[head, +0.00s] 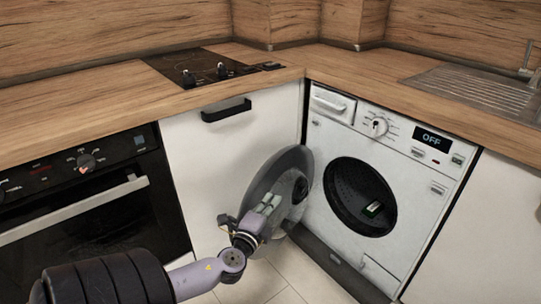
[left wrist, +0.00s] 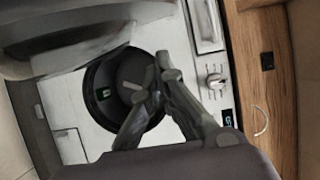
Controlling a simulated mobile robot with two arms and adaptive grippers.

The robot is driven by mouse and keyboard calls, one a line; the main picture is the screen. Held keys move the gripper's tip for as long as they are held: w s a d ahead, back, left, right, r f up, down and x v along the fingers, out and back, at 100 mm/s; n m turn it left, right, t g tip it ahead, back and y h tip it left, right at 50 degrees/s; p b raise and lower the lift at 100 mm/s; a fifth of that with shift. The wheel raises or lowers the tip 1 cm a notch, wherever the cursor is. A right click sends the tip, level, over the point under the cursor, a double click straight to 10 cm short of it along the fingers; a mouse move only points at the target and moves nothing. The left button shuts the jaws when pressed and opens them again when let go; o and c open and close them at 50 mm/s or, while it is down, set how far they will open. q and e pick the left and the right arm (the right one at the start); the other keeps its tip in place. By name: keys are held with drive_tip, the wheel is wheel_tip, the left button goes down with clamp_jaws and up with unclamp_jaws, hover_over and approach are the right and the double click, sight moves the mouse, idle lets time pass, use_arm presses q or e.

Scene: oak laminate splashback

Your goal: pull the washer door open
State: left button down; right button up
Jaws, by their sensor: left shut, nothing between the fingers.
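The washer (head: 410,170) is a white front-loader set under the worktop at the right. Its round grey door (head: 275,170) stands swung wide to the left, showing the dark round drum opening (head: 340,200). My left gripper (head: 270,203) is shut and empty, in front of the open door in the head view; whether it touches the door I cannot tell. In the left wrist view, my left gripper's fingers (left wrist: 165,72) point past the drum opening (left wrist: 100,95), with the door (left wrist: 65,35) at upper left. My right gripper is in neither view.
A white cabinet with a black handle (head: 226,110) is behind the door, and a black oven (head: 85,200) is at the left. Tiled floor (head: 262,275) is free below.

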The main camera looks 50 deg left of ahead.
use_arm(q)
drive_tip(key=v, duration=0.8)
drive_tip(key=shift+a+f, duration=0.15)
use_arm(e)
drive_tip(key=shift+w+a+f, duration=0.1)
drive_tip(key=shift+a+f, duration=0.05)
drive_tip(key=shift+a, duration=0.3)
use_arm(q)
drive_tip(key=shift+s, duration=0.1)
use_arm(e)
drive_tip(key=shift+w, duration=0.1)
